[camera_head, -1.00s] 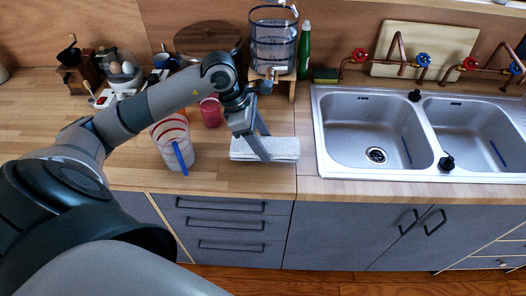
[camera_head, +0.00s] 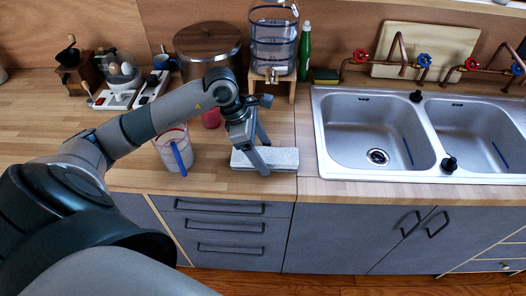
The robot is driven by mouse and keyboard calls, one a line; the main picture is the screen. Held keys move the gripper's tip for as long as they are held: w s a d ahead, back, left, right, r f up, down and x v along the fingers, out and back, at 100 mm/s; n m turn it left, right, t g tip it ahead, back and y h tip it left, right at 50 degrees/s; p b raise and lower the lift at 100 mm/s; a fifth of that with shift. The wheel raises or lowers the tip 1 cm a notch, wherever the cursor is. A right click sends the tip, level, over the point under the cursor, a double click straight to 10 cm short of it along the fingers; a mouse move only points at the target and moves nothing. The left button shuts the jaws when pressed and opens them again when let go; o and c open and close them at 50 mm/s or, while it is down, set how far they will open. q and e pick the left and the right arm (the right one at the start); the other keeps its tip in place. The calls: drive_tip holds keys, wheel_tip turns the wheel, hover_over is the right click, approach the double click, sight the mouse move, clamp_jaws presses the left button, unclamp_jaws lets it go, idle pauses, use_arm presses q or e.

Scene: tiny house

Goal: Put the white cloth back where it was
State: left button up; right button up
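The white cloth (camera_head: 286,159) is a folded, pale grey-white flat stack at the counter's front, left of the sink. My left gripper (camera_head: 266,158) reaches down over its middle, one finger across the near side and one at the far side. It looks shut on the cloth across its short width. I cannot tell whether the cloth rests on the wood or is just above it. My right gripper is not in view.
A clear red-rimmed container (camera_head: 176,152) with a blue handle stands left of the cloth. A pink cup (camera_head: 211,119) is partly hidden by my arm. A water dispenser (camera_head: 273,45) stands behind, and the double sink (camera_head: 375,130) lies right. The counter between cloth and dispenser is clear.

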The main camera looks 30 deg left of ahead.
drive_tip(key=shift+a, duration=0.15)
use_arm(q)
drive_tip(key=shift+r, duration=0.1)
drive_tip(key=shift+a+r, duration=0.1)
drive_tip(key=b+v, duration=0.3)
drive_tip(key=v, duration=0.8)
drive_tip(key=shift+r, duration=0.3)
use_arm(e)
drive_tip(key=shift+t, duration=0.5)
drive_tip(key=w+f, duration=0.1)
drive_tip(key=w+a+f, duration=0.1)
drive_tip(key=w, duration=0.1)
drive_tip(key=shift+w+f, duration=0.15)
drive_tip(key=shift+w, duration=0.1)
use_arm(q)
drive_tip(key=shift+s, duration=0.15)
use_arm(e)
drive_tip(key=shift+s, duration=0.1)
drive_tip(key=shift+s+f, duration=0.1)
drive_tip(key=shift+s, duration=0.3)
use_arm(q)
drive_tip(key=shift+r, duration=0.1)
